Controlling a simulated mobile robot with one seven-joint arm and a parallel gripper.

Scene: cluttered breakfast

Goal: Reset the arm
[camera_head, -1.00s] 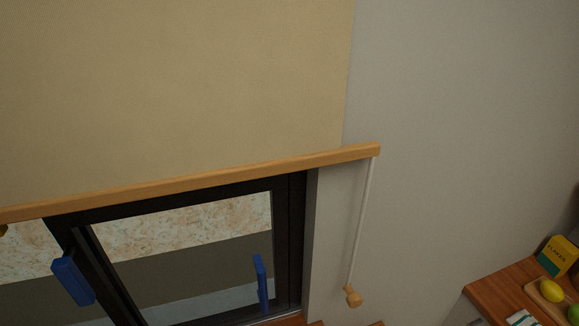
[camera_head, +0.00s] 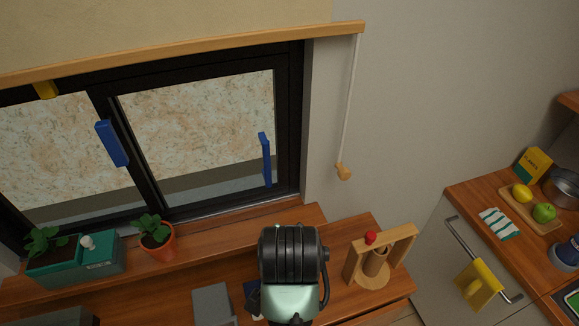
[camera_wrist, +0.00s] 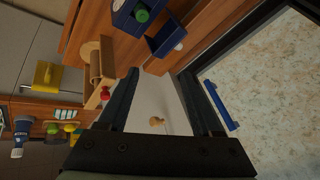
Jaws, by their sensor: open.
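My gripper (camera_wrist: 158,73) is open in the wrist view, its two dark fingers apart with nothing between the tips. The grey wall and a wooden cord knob (camera_wrist: 156,121) show behind the gap between the fingers. In the head view my black and pale green arm rises at the bottom middle, in front of the wooden counter (camera_head: 180,275). The gripper's fingers cannot be made out there.
A wooden stand (camera_head: 403,246) with a red knob is right of my arm. A potted plant (camera_head: 157,238) and a green planter (camera_head: 60,262) stand left. The window's blue handle (camera_head: 265,160) is behind. A yellow cloth (camera_head: 478,284) hangs at right.

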